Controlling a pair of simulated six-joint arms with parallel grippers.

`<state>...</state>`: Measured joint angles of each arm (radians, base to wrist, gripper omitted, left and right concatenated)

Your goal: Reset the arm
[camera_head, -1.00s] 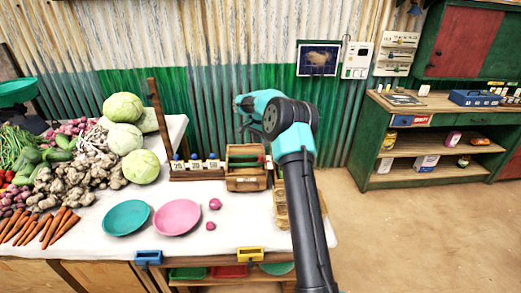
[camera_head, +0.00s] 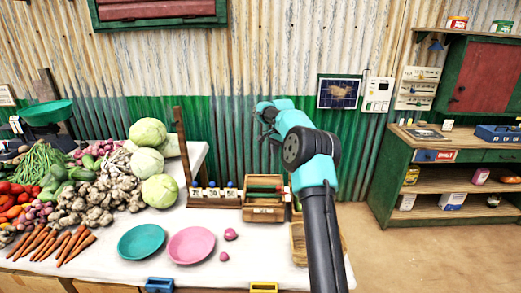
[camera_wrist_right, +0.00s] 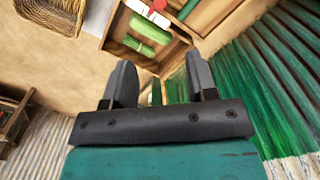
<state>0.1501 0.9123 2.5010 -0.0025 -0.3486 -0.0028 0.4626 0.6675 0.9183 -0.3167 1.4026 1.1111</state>
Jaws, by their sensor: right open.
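My right arm comes in from the bottom right in the head view. Its gripper (camera_head: 266,113) is raised above the back of the stall, in front of the green corrugated wall. In the right wrist view the two fingers (camera_wrist_right: 153,85) stand apart with nothing between them, so the right gripper is open and empty. My left arm and gripper are not in view.
A white-topped table (camera_head: 195,223) holds a teal plate (camera_head: 141,241), a pink plate (camera_head: 191,245), two small onions, cabbages (camera_head: 159,190) and other vegetables. A wooden box (camera_head: 264,206) stands near the arm. A green shelf unit (camera_head: 455,180) stands right, across open floor.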

